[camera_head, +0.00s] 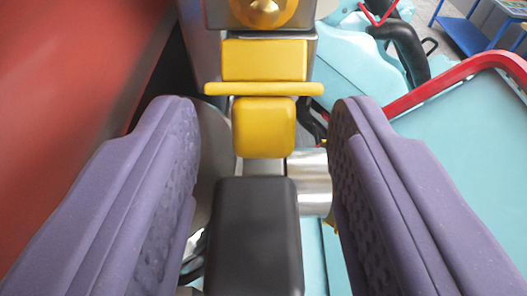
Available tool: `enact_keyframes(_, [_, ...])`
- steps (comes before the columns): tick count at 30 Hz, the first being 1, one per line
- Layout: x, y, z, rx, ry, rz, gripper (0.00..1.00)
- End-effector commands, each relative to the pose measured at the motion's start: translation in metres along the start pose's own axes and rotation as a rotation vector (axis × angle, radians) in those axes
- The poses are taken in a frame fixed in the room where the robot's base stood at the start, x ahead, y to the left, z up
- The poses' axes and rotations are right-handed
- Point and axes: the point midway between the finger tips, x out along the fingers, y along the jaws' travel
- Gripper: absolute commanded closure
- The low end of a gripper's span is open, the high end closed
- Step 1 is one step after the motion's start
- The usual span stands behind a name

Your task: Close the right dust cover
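My gripper (264,112) is open. Its two purple padded fingers stand wide apart on either side of the view. Between them are a yellow block (264,127) with a wider yellow bar (264,89) above it and a dark grey block (256,235) nearer to me. Neither finger visibly touches these parts. A large red surface (75,110) fills the left side, beyond the left finger. A light teal panel with a red tubular edge (440,87) lies to the right. I cannot tell which part is the right dust cover.
A silver cylinder (314,180) sits beside the dark block, near the right finger. A round golden part (263,10) is at the top. Teal bodywork (355,60) and black hoses (404,48) are behind right. A blue frame (462,28) stands on grey floor at top right.

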Motion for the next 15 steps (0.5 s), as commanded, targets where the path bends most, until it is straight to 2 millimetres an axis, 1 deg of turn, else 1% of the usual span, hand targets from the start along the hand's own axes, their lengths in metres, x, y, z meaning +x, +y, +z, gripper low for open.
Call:
enact_keyframes(8, [-0.002,0.0,0.0,0.0,0.001,0.0,0.53])
enact_keyframes(11, [-0.012,0.0,0.0,0.0,0.004,0.0,0.53])
enact_keyframes(15, [-0.038,0.0,0.001,0.0,0.006,0.0,0.53])
